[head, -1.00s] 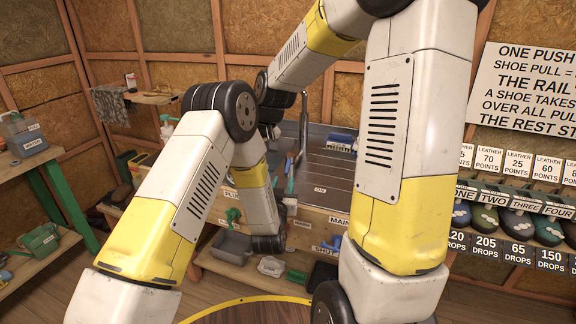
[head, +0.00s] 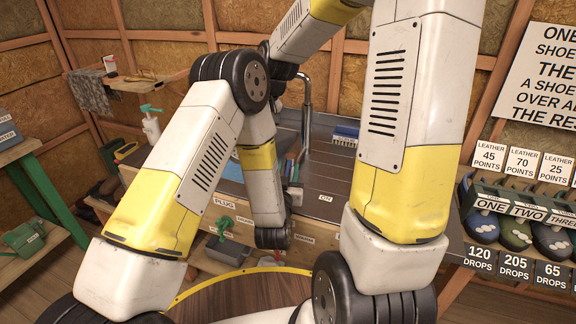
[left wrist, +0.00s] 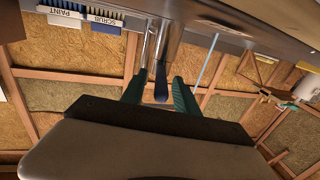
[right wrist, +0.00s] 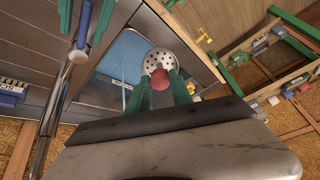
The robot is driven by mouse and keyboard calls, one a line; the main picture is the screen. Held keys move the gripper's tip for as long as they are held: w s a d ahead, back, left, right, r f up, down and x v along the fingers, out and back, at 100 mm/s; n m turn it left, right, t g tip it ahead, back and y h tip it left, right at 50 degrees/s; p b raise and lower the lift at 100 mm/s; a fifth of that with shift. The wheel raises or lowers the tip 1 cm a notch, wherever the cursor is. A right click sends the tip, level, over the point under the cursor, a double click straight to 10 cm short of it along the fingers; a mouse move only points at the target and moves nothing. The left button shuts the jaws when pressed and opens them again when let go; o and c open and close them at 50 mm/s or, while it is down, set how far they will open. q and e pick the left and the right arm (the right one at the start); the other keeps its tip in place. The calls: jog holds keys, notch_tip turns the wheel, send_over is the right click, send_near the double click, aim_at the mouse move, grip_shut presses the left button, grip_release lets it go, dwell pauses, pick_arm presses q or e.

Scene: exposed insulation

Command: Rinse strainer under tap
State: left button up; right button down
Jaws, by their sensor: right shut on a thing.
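The strainer, a pale perforated disc (right wrist: 159,60) with a round red part (right wrist: 160,79), is between the green fingertips of my right gripper (right wrist: 165,88), which is shut on it. It is over a blue basin (right wrist: 122,62). The tap's metal pipe (right wrist: 56,100) is left of it in the right wrist view, and stands upright in the head view (head: 306,105). My left gripper (left wrist: 160,92) is open, its green fingers on either side of a dark blue handle (left wrist: 160,80) at the tap. It shows small in the head view (head: 291,170). My right gripper is hidden there.
A dark slatted bench top (head: 330,172) surrounds the basin, with a blue brush block (head: 346,133) at the back. A round wooden top (head: 240,300) lies in front.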

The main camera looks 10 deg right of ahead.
pick_arm(q)
grip_shut()
dwell(1.5)
